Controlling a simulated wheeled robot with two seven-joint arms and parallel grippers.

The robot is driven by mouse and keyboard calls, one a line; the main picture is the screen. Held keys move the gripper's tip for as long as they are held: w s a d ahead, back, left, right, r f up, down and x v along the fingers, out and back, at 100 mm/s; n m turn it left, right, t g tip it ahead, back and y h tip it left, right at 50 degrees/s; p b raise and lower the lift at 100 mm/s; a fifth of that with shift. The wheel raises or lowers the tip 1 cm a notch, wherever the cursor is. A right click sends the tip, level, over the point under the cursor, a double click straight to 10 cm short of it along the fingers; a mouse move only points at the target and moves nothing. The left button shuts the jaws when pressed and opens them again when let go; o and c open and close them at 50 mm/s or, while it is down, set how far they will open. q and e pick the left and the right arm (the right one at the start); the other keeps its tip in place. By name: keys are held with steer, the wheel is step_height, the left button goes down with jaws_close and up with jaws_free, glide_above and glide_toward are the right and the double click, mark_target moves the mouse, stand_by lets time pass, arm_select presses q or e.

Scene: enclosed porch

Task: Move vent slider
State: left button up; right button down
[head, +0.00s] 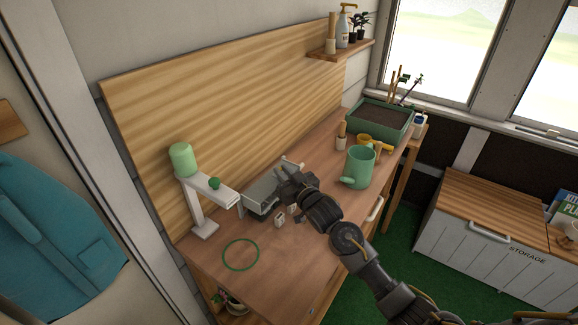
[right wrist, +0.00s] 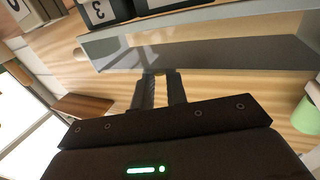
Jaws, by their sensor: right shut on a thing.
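A low grey box with a clear panel (head: 266,188) stands on the wooden bench, against the backboard. In the right wrist view its grey frame (right wrist: 200,28) and see-through panel (right wrist: 215,55) fill the upper part. My right gripper (head: 281,178) reaches over the box from the right. In the right wrist view its two dark fingers (right wrist: 160,80) are close together at the frame's edge, shut on the vent slider. The slider itself is hidden by the fingers, so I cannot tell its position along the frame. My left gripper is in neither view.
A green watering can (head: 360,167) and a soil-filled planter (head: 382,118) stand to the right on the bench. A green ring (head: 240,268) lies in front.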

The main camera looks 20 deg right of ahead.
steer(key=shift+a+f, duration=0.1)
steer(key=shift+a, duration=0.05)
steer(key=c, duration=1.4)
jaws_free()
steer(key=shift+s, duration=0.15)
steer(key=shift+s, duration=0.1)
steer(key=b+v, duration=0.2)
steer(key=v, duration=0.8)
steer(key=shift+s, duration=0.2)
